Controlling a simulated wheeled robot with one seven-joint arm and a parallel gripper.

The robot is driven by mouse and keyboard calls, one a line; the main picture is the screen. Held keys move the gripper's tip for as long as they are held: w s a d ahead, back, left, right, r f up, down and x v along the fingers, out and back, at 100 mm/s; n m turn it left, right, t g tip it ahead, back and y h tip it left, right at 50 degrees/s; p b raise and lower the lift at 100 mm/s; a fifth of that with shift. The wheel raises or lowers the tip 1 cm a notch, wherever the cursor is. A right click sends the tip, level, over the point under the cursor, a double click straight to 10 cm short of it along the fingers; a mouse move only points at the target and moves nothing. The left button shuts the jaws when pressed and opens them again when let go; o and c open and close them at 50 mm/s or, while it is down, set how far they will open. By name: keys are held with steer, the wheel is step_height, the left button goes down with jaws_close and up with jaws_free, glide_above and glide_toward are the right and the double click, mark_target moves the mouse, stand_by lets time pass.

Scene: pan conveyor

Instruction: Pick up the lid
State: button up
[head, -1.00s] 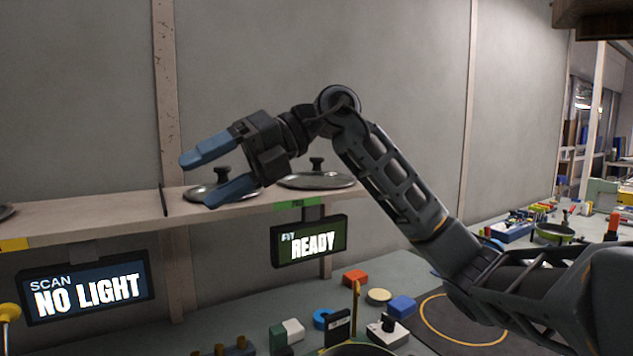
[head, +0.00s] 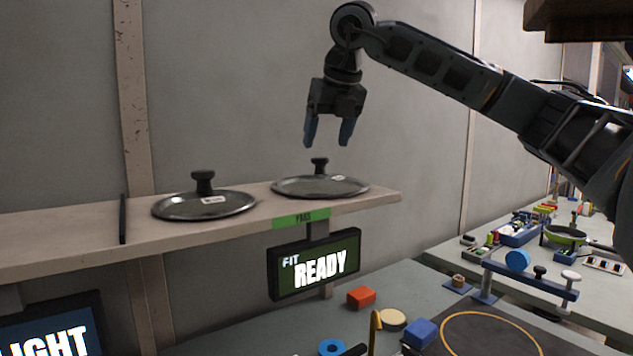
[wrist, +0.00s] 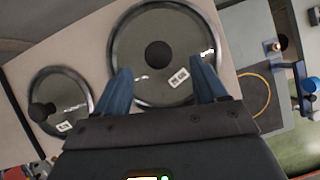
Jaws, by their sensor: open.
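Two round glass lids with metal rims and black knobs lie on the shelf. The right lid (head: 345,188) is near the shelf's right end, above the green label. The left lid (head: 228,205) lies beside it. My gripper (head: 328,145) is open, empty and pointing down just above the right lid's knob (head: 320,165). In the wrist view the right lid (wrist: 188,20) sits beyond and between my open fingers (wrist: 165,80), with its knob (wrist: 158,54) between the fingertip lines. The left lid (wrist: 66,84) shows at the left there.
The shelf (head: 60,235) has a dark upright divider (head: 122,218) left of the left lid. A READY sign (head: 315,265) hangs below the shelf. The lower bench holds coloured blocks and a dark mat (head: 480,325). The wall stands close behind the shelf.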

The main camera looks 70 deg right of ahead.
mark_target(320, 158)
steer(key=p+x, duration=0.1)
steer(key=x, duration=0.5)
steer(key=shift+w+f+p, duration=0.15)
steer(key=shift+w+p, duration=0.05)
steer(key=shift+p, duration=0.1)
steer(key=shift+c, duration=0.4)
jaws_close()
